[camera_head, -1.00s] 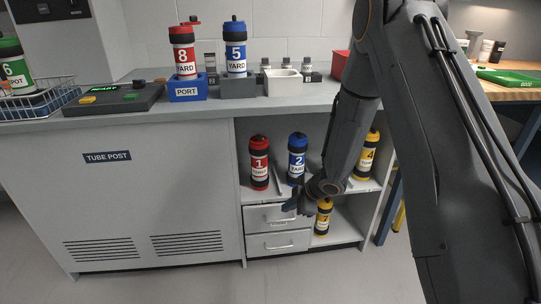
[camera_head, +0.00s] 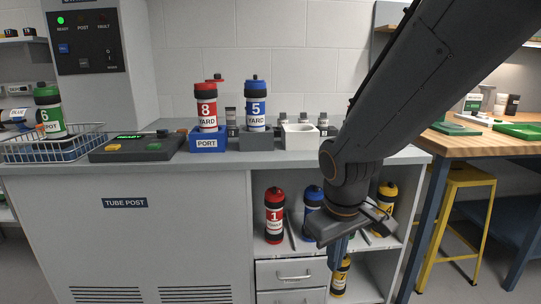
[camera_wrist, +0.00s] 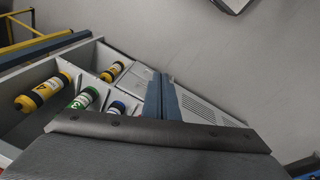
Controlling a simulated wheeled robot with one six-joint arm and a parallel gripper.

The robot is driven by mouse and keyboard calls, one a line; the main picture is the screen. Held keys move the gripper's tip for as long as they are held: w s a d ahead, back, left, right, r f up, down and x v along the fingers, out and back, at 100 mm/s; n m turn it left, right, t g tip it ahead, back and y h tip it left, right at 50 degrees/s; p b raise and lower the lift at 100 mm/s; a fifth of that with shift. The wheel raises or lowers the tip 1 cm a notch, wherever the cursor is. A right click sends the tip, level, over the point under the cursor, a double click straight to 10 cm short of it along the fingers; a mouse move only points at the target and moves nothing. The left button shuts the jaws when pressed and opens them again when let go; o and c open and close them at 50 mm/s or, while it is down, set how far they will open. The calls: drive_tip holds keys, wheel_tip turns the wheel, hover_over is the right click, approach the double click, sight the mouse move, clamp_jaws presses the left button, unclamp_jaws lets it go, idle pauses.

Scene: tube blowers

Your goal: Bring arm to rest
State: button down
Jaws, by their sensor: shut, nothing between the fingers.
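My gripper (camera_head: 337,252) hangs in front of the cabinet's open shelves, fingers pointing down. Its two blue-grey fingers (camera_wrist: 162,97) are together and hold nothing in the wrist view. My dark arm reaches in from the upper right of the head view and hides part of the shelves. Behind the gripper, a red tube 1 (camera_head: 275,214), a blue tube (camera_head: 313,200) and a yellow tube 4 (camera_head: 386,205) stand on the upper shelf. A yellow tube 7 (camera_head: 341,275) is on the lower shelf, close to the fingers in the picture.
Red tube 8 (camera_head: 207,107) stands in the blue PORT block (camera_head: 206,143); blue tube 5 (camera_head: 256,103) stands in a grey block (camera_head: 256,140). A wire basket (camera_head: 88,141) holds green tube 6 (camera_head: 49,113). A yellow stool (camera_head: 469,181) and workbench (camera_head: 480,152) are at right.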

drive_tip(key=s+a+r+m+g+y, duration=0.1)
drive_tip(key=s+a+r+m+g, duration=0.15)
drive_tip(key=s, duration=0.95)
drive_tip(key=d+r+m+p, duration=0.2)
drive_tip(key=d+r+p, duration=0.6)
drive_tip(key=p, duration=0.8)
drive_tip(key=shift+s+r+m+p, duration=0.2)
drive_tip(key=shift+r+m+p, duration=0.2)
drive_tip(key=shift+r, duration=0.35)
drive_tip(key=shift+d, duration=0.1)
